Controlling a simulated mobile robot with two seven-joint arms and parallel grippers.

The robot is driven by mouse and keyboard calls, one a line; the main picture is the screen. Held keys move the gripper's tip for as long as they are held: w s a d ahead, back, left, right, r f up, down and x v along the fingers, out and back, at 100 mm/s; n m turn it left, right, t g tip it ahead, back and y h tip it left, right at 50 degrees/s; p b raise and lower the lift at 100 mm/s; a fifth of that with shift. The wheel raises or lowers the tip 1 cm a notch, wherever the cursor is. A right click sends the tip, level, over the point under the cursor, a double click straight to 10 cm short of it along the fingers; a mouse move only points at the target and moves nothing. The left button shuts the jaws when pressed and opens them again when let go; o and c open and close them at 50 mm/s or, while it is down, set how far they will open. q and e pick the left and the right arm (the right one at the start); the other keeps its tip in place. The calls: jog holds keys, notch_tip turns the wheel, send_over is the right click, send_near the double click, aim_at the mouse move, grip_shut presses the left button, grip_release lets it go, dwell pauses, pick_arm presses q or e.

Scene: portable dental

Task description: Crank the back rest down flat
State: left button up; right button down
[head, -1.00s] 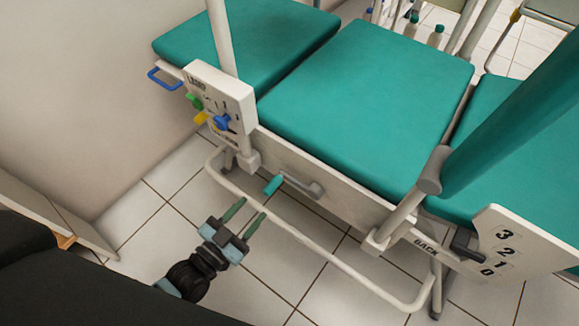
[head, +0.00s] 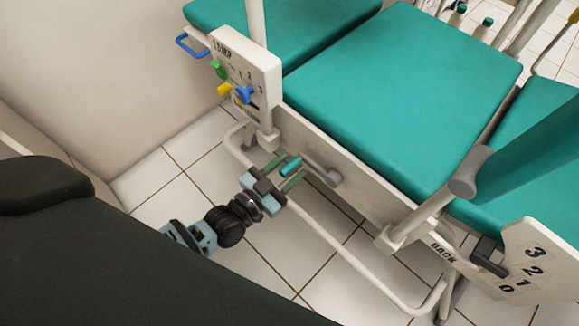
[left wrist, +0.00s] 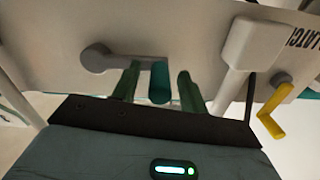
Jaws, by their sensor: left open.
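The crank has a grey arm (head: 323,171) on the white side rail and a teal handle (head: 290,166). My left gripper (head: 284,172) is open, with its two green fingers either side of the handle. In the left wrist view the handle (left wrist: 160,82) stands between the fingers, with a gap to each. A white plate marked 3, 2, 1, 0 (head: 545,245) with a black pointer (head: 488,257) sits by the BACK label at right. A steep teal padded piece (head: 525,150) rises there; I cannot tell whether it is the back rest. My right gripper is out of view.
A white panel (head: 262,62) with green, yellow and blue knobs stands above left of the crank. A white tube rail (head: 335,245) runs low below the crank. Flat teal cushions (head: 405,90) lie behind. Tiled floor at lower centre is clear.

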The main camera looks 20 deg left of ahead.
pick_arm(q)
jog(key=shift+w+d, duration=0.1)
jog(key=shift+w, duration=0.15)
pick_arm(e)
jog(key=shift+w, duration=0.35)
